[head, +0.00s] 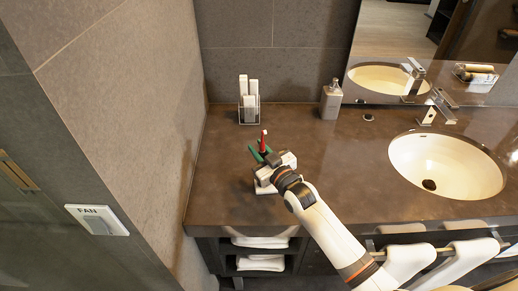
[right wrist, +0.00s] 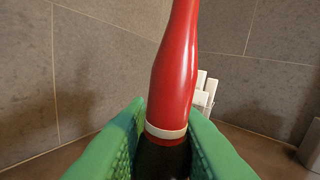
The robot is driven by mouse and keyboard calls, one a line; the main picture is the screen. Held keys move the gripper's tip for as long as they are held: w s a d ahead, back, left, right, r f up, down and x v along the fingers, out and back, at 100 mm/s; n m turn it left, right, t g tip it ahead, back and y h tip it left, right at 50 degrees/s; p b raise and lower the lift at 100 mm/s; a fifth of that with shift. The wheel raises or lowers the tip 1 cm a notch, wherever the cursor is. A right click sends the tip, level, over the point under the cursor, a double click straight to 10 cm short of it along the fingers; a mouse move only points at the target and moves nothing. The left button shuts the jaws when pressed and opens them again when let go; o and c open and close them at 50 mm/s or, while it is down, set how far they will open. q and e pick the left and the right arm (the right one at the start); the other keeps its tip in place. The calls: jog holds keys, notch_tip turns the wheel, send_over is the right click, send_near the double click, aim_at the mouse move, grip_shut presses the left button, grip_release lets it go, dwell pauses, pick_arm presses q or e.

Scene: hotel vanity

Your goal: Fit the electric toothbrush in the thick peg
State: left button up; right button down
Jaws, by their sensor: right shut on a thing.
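The electric toothbrush (head: 263,141) is red, with a white tip in the head view. In the right wrist view its red body (right wrist: 176,70) rises almost straight up, with a white ring and a black part below. My right gripper (head: 262,156) has green fingers, shut on the black part; the fingers (right wrist: 160,155) lie on both sides of it. It is over the left part of the counter. The toothbrush's lower end is hidden by the gripper. I cannot make out the thick peg in either view. My left gripper is not in view.
A wire holder (head: 249,117) with white upright items stands at the back wall. A soap dispenser (head: 331,100) stands to its right. The sink (head: 447,165) and tap (head: 437,108) are on the right. The brown counter (head: 335,145) is clear between gripper and sink. A wall borders the left.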

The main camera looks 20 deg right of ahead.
jog(key=shift+f, duration=0.1)
jog(key=c, duration=1.2)
grip_release()
jog(key=shift+o, duration=0.2)
jog(key=b+v, duration=0.2)
jog(key=v, duration=1)
